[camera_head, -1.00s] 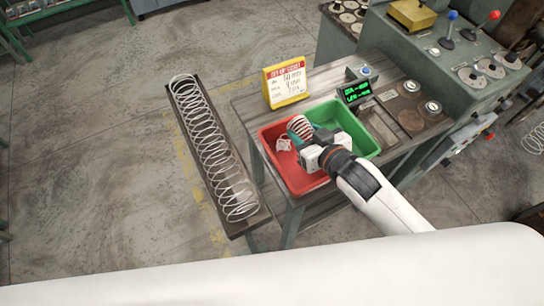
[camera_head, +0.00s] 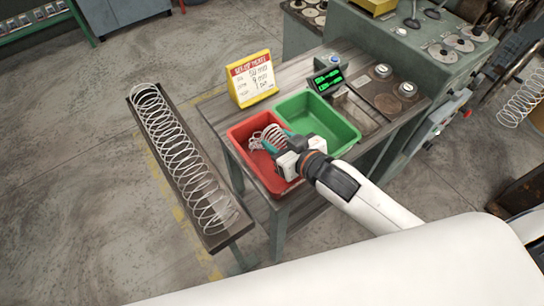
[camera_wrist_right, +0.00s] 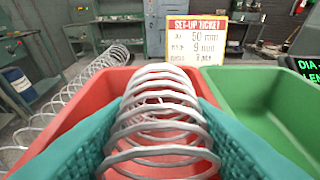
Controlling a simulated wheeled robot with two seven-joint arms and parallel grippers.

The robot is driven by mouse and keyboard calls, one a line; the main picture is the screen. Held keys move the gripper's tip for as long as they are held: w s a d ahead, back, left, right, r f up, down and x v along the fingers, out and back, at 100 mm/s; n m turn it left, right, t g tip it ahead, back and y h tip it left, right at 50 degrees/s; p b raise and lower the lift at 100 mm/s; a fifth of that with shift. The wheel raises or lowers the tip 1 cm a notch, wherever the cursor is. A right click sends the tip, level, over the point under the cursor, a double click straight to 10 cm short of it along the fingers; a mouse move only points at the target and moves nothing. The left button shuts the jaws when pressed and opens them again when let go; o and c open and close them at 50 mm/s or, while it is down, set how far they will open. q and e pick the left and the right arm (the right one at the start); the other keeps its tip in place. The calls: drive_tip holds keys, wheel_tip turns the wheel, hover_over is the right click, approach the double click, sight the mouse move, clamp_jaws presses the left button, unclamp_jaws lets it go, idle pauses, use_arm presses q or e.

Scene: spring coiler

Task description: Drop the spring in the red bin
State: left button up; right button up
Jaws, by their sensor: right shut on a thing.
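A small wire spring (camera_head: 268,135) is held by my right gripper (camera_head: 271,146). In the right wrist view the spring (camera_wrist_right: 160,110) sits between the two teal fingers, which press on it from both sides. The gripper is over the red bin (camera_head: 240,133), and the spring appears at or inside the bin's opening. The red bin also shows in the right wrist view (camera_wrist_right: 75,118), behind and beside the spring. How far the spring is above the bin floor cannot be told. My left gripper is not in view.
A green bin (camera_head: 345,128) adjoins the red bin on the right. A yellow-framed set-up ticket (camera_head: 252,80) stands behind them on the bench. A long coil (camera_head: 175,150) lies in a trough to the left. A machine with levers (camera_head: 410,45) stands at the back right.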

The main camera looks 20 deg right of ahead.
drive_tip(key=o, duration=1)
drive_tip(key=shift+o, duration=0.3)
drive_tip(key=shift+s+d+r, duration=0.1)
drive_tip(key=shift+s+d, duration=0.05)
drive_tip(key=shift+s, duration=0.35)
drive_tip(key=p+v, duration=0.1)
drive_tip(key=v, duration=1)
drive_tip(key=shift+r+p, duration=0.2)
drive_tip(key=shift+p, duration=0.1)
